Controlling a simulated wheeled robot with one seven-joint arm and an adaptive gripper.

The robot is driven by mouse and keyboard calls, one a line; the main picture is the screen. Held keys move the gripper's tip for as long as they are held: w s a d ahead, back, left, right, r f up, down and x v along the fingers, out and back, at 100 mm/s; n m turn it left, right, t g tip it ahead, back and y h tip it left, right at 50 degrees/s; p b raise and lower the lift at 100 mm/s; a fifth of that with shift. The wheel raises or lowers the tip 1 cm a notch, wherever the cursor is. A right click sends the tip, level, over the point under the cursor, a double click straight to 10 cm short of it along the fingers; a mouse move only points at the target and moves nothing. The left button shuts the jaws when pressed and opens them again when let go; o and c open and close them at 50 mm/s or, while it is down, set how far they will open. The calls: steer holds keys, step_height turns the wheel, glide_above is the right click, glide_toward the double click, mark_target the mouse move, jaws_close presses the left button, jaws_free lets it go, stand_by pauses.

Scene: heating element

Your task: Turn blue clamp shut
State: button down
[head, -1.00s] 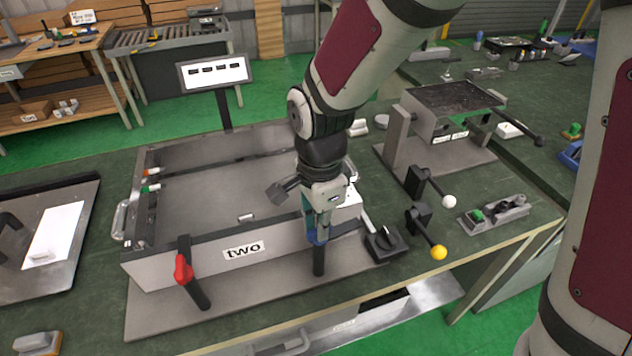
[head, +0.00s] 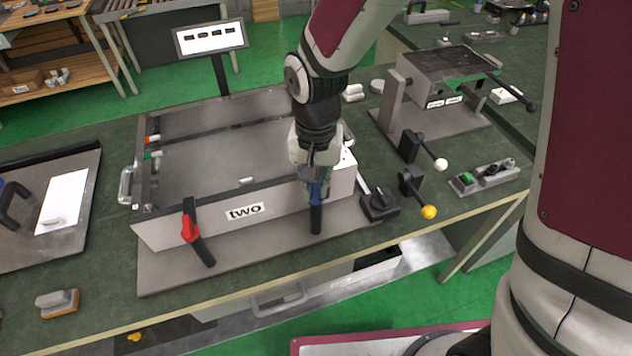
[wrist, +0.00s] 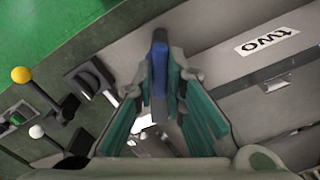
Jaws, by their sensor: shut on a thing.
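In the wrist view the blue handle (wrist: 158,75) lies between the teal fingers of my gripper (wrist: 165,68). The fingers hide part of the handle in the head view.
A red clamp (head: 190,222) stands at the front left of the box. A black rotary switch (head: 379,203), a yellow-knobbed lever (head: 429,212) and a white-knobbed lever (head: 440,164) stand right of my gripper. A sign (head: 209,38) rises behind the box.

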mark_target(316, 189)
steer(key=n, duration=0.5)
steer(key=shift+p, duration=0.3)
steer(key=shift+n, duration=0.4)
steer(key=c, duration=1.6)
jaws_free()
steer(key=shift+c, duration=0.2)
steer(key=shift+r, duration=0.1)
step_height(316, 189, up, 12)
